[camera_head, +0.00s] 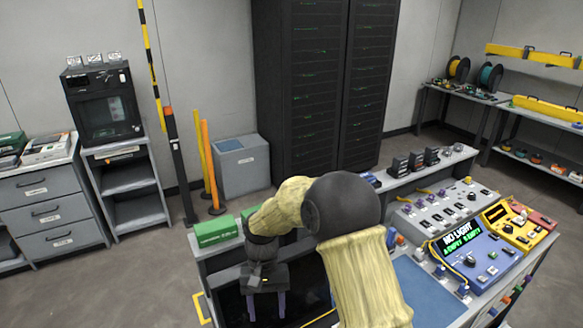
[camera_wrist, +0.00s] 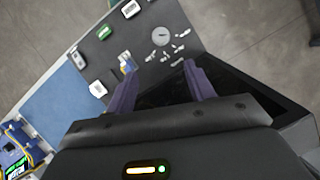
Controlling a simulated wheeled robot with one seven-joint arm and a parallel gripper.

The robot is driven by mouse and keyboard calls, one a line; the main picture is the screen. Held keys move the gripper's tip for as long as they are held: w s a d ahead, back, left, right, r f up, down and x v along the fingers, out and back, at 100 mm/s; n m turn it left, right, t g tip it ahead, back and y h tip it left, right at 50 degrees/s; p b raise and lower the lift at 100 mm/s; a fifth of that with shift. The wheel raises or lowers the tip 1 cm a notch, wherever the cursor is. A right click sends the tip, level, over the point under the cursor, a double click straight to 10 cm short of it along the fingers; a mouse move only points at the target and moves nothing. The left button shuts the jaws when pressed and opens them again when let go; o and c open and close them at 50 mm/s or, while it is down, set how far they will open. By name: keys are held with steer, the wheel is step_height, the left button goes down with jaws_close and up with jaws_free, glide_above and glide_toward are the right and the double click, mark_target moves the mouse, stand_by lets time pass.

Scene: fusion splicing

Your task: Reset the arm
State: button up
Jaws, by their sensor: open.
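My gripper (camera_head: 268,305) hangs from my arm above the dark panel at the left part of the workbench in the head view. In the wrist view its two purple fingers (camera_wrist: 160,88) are spread apart with nothing between them. My arm is bent and covers the middle of the bench in the head view. A blue splicer unit (camera_head: 478,256) with a screen reading "NO LIGHT" stands on the bench to the right of my arm. A yellow unit (camera_head: 518,222) stands behind it.
A blue mat (camera_head: 428,292) lies on the bench right of my arm. A green box (camera_head: 214,231) sits at the bench's left back corner. Several small dark devices (camera_head: 416,161) line the back ledge. A tall black rack (camera_head: 300,90) stands behind. Open floor lies to the left.

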steer(key=s+d+r+t, duration=0.2)
steer(key=s+d, duration=0.1)
steer(key=d, duration=0.4)
steer(key=s+d+r+m+t, duration=0.1)
steer(key=s+d+r+t, duration=0.1)
steer(key=d, duration=0.6)
steer(key=s+d+r+m+t, duration=0.1)
steer(key=s+d+r+t, duration=0.2)
steer(key=d, duration=0.5)
steer(key=shift+s+d+r+y, duration=0.2)
steer(key=shift+s+y, duration=0.2)
steer(key=shift+s, duration=0.2)
